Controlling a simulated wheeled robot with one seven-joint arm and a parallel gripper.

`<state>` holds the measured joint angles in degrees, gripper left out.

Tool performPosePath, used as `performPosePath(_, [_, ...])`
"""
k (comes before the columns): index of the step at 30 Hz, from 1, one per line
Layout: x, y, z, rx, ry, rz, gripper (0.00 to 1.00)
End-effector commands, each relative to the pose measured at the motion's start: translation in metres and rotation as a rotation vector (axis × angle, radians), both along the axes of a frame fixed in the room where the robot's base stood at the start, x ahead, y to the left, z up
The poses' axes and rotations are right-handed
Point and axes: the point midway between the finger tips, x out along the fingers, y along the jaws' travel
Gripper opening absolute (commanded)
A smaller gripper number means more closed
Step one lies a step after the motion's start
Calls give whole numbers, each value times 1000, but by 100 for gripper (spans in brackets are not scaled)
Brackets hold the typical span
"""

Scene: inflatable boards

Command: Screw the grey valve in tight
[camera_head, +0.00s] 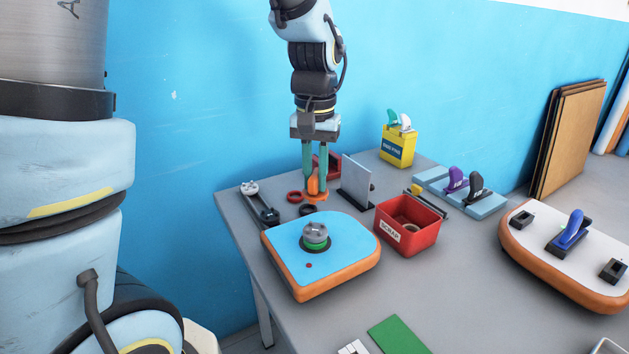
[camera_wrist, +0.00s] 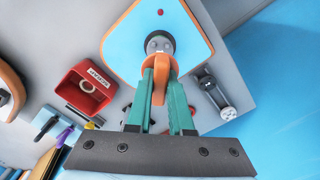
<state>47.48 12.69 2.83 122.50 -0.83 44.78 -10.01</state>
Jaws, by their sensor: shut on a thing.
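The grey valve (camera_head: 315,232) sits upright on a green ring in the top of the blue and orange board (camera_head: 345,246); the valve also shows in the wrist view (camera_wrist: 158,44). My gripper (camera_head: 315,184) is behind the board in the head view, pointing down, above the table. Its green fingers are shut on an orange tool (camera_wrist: 160,82). The tool's lower end shows between the fingertips in the head view. The tool and valve are apart in the head view; in the wrist view the tool's end overlaps the valve's lower edge.
A red scrap box (camera_head: 408,226) stands right of the board. A grey upright plate (camera_head: 356,180) stands close right of my gripper. Dark and red rings (camera_head: 295,196) lie near it. A grey-ended tool (camera_head: 260,202) lies left. A second board (camera_head: 570,250) lies right.

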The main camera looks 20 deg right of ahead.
Motion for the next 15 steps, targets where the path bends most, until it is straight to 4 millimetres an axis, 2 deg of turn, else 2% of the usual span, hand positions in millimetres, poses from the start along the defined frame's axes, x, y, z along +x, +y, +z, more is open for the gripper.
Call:
performPosePath(10, [0, 0, 2, 1, 1, 2, 0])
performPosePath(15, [0, 0, -12, 1, 1, 2, 0])
